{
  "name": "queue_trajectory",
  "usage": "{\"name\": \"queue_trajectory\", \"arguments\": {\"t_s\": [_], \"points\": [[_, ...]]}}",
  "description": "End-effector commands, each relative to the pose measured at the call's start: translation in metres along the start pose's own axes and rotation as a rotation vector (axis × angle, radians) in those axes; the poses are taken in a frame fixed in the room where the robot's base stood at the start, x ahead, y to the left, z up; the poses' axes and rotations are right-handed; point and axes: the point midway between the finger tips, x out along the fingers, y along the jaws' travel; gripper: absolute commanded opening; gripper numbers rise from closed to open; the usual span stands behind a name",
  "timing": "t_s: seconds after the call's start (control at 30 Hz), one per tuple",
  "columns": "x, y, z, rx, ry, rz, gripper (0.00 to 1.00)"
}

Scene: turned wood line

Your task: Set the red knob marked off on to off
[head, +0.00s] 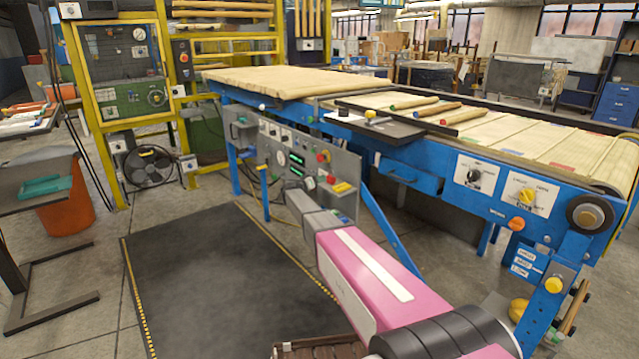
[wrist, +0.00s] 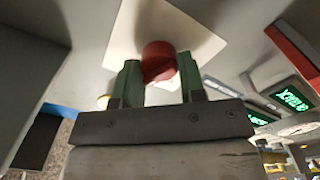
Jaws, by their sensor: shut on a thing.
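The red knob (wrist: 158,62) stands on a pale square plate (wrist: 205,48) in the wrist view. My gripper (wrist: 158,72) has its two green fingers on either side of the knob and is shut on it. The marks on the plate are not readable, so the knob's setting cannot be told. In the head view my arm reaches to the grey control panel (head: 347,168) on the side of the blue conveyor. The gripped knob cannot be made out for sure there.
Green-lit displays (wrist: 293,97) and a red-edged part (wrist: 290,50) are near the gripper in the wrist view. The blue conveyor (head: 432,200) runs along the right. An orange bin (head: 67,212) stands at left.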

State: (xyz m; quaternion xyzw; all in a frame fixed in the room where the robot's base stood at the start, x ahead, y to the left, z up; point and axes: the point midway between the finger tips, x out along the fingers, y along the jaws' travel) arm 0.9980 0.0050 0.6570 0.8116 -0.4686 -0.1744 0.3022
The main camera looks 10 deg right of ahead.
Motion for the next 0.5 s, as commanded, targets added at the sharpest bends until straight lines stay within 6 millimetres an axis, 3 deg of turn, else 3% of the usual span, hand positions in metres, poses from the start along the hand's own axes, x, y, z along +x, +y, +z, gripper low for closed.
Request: {"name": "queue_trajectory", "arguments": {"t_s": [0.5], "points": [[-0.0008, -0.0019, 0.0008, -0.491, -0.001, -0.001, 0.14]]}}
